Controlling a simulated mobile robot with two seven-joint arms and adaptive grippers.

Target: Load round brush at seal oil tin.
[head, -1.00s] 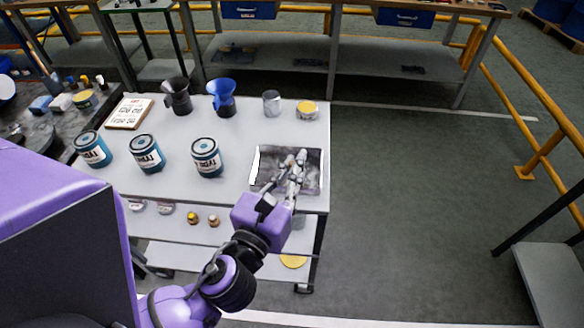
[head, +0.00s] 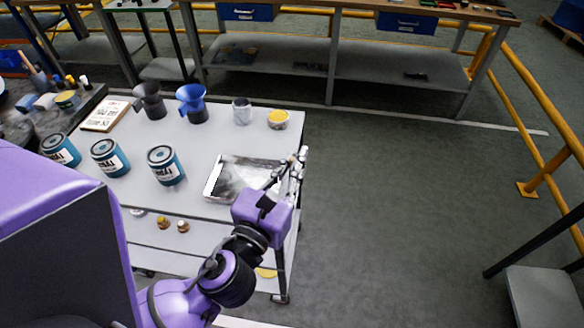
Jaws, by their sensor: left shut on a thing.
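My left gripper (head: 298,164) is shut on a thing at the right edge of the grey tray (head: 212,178). The held thing is small and mostly hidden by the fingers; I take it to be the round brush, but its shape is not clear. Several tins stand on the trolley top: three blue tins with white labels (head: 166,166) (head: 109,158) (head: 60,150) in a row at the left, and a short tin with a yellow top (head: 278,119) at the back right. I cannot read which is the seal oil tin. My right gripper is not in view.
A blue funnel (head: 193,104), a dark funnel (head: 150,101), a grey can (head: 242,111) and a printed board (head: 105,115) stand or lie along the trolley's back. A dark side table (head: 40,121) is at the left. Open floor and a yellow rail (head: 540,110) are at the right.

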